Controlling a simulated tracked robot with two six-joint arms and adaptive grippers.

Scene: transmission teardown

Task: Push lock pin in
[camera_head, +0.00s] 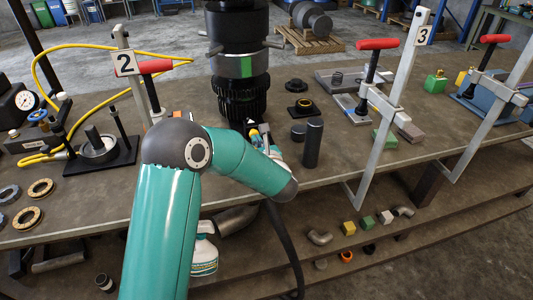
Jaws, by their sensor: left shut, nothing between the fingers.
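A tall black transmission assembly (238,30) with a green patch and a toothed lower part stands upright at the back of the bench. Handle-like rods stick out from its sides. I cannot make out the lock pin for certain. My left arm is teal and comes in from the lower left, bending at the elbow. My left gripper (256,136) is small in view, just below the toothed part, and partly hidden by my forearm. It is shut with nothing held; whether it touches the assembly is hard to tell. My right gripper is not in view.
A dark cylinder (313,143) stands right of the gripper. A clamp with a red handle (377,44) and a post marked 3 are further right. A post marked 2 (125,63) and a yellow hose are left. Several rings (41,188) lie at the left edge.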

